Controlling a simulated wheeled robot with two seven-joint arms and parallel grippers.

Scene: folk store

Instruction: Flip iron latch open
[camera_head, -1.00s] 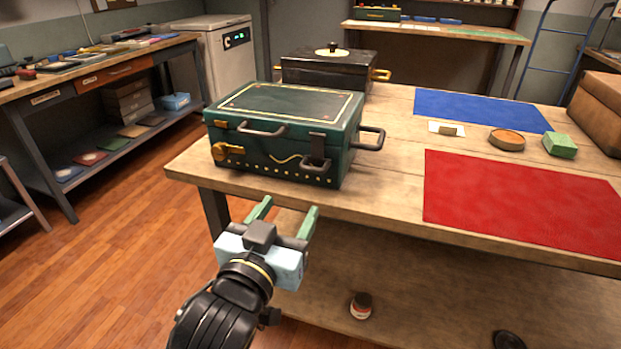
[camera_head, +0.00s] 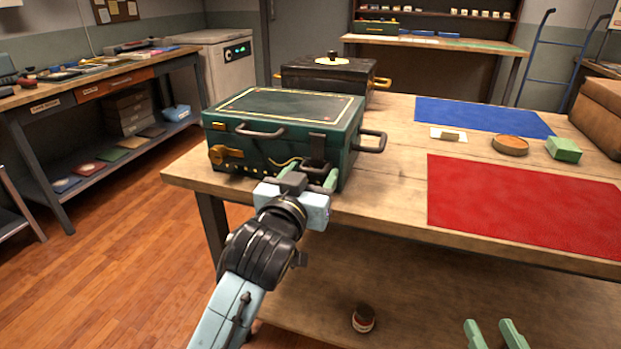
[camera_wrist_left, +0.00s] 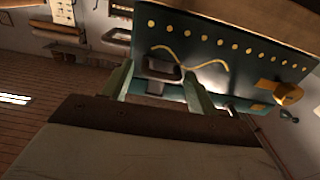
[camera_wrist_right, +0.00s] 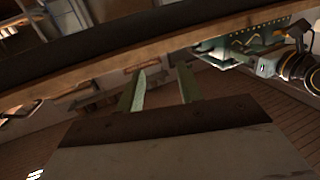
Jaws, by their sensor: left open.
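The green chest (camera_head: 270,125) stands shut near the left end of the workbench. The dark iron latch (camera_head: 317,142) hangs on the right of its front face, its lower part partly hidden by my gripper. My left gripper (camera_head: 312,174) is open in front of it. In the left wrist view, the latch loop (camera_wrist_left: 161,64) shows beyond and between the two spread green fingers (camera_wrist_left: 158,88); I cannot tell whether they touch. My right gripper (camera_head: 493,334) is open and empty below the bench edge, and its parted fingers show in the right wrist view (camera_wrist_right: 162,88).
A brass fitting (camera_head: 224,155) and dark handles (camera_head: 371,142) stick out from the chest. A black box (camera_head: 330,75) stands behind it. Red (camera_head: 525,205) and blue (camera_head: 480,115) mats, a round tin (camera_head: 510,146) and a green block (camera_head: 564,149) lie right. The bench edge runs above my right gripper.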

